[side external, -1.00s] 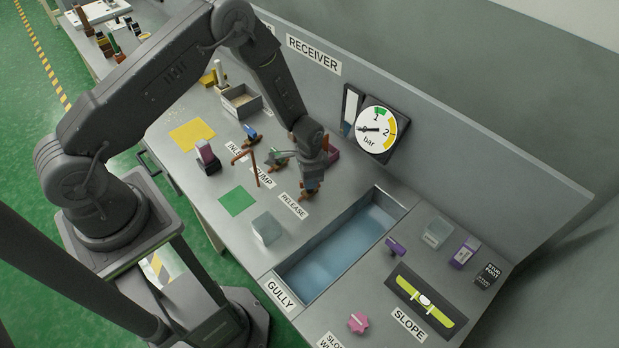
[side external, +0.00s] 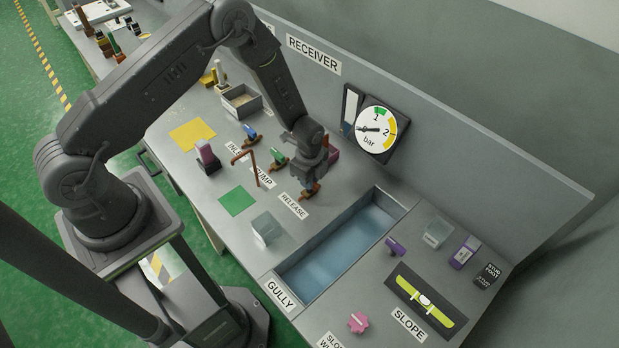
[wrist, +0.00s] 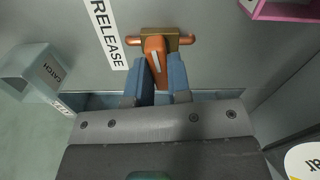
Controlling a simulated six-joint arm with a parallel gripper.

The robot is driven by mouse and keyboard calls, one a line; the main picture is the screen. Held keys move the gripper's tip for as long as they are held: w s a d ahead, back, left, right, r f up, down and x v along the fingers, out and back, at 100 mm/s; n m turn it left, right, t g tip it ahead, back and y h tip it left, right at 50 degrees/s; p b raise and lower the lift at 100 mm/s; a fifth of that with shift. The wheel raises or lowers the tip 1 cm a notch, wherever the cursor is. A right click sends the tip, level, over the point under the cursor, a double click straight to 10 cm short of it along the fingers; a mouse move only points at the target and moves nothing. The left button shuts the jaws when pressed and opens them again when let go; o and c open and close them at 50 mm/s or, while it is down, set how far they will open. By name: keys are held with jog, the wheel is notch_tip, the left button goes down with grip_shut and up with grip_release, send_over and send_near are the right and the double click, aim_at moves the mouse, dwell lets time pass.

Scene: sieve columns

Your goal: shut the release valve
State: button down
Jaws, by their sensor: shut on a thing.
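The release valve (wrist: 180,40) has a brass body on a short copper pipe, with an orange lever. It stands by the RELEASE label, and it also shows under my gripper in the side view (side external: 308,195). The orange lever (wrist: 155,58) lies crosswise to the copper pipe in the wrist view. My gripper (wrist: 165,75) points down with its two blue fingers on either side of the lever, shut on it. In the side view my gripper (side external: 310,180) hides part of the valve. The gauge (side external: 375,129) has its needle towards the left, near the low end.
A green-handled valve (side external: 278,160) and a blue-handled valve (side external: 250,131) stand left of my gripper. A clear catch box (side external: 267,229) and the gully trough (side external: 330,255) lie towards the front. A pink box (wrist: 285,8) is near.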

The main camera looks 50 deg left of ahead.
jog(key=shift+m, duration=0.8)
jog(key=c, duration=1.1)
grip_release()
jog(key=shift+o, duration=0.2)
notch_tip(320, 180, up, 14)
